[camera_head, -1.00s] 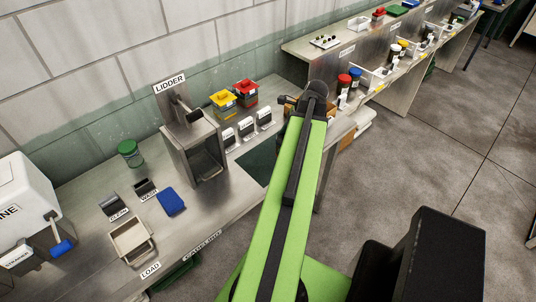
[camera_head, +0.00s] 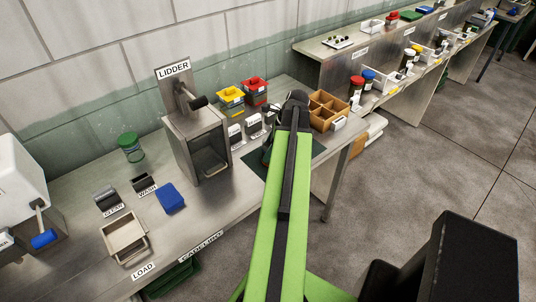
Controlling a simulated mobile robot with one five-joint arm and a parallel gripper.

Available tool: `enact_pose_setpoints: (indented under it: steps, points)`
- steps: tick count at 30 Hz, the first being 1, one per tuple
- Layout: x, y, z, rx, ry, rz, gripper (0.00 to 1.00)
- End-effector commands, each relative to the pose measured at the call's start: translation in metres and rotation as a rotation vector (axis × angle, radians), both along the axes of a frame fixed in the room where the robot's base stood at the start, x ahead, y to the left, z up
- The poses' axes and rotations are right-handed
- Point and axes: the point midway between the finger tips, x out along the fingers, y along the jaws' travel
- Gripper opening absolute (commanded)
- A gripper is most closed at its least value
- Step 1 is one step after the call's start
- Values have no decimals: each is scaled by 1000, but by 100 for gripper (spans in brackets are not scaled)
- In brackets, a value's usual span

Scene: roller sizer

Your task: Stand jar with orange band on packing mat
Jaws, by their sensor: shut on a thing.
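The packing mat appears to be the dark green mat (camera_head: 250,162) on the steel bench, right of the lidder, partly covered by my arm. I cannot tell whether the held thing touches the mat.
The lidder (camera_head: 197,145) stands left of the mat. Small labelled holders (camera_head: 254,127) and yellow (camera_head: 231,99) and red (camera_head: 255,89) bins are behind it. A divided wooden box (camera_head: 328,110) stands to the right. A blue block (camera_head: 169,198) and tray (camera_head: 124,235) lie left.

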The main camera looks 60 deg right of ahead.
Motion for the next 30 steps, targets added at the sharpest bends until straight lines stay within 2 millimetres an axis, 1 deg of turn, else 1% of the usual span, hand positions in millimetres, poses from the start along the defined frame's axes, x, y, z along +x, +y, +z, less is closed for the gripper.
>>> enact_pose_setpoints:
  steps: [3, 7, 8, 12, 23, 26, 30]
  points:
    - [0, 0, 2, 0, 0, 0, 5]
    - [0, 0, -3, 0, 0, 0, 5]
    - [0, 0, -2, 0, 0, 0, 66]
    - [0, 0, -1, 0, 0, -1, 85]
    - [-1, 0, 2, 0, 0, -1, 85]
    - [-2, -1, 10, 0, 0, -2, 85]
    - [-9, -4, 32, 0, 0, -1, 85]
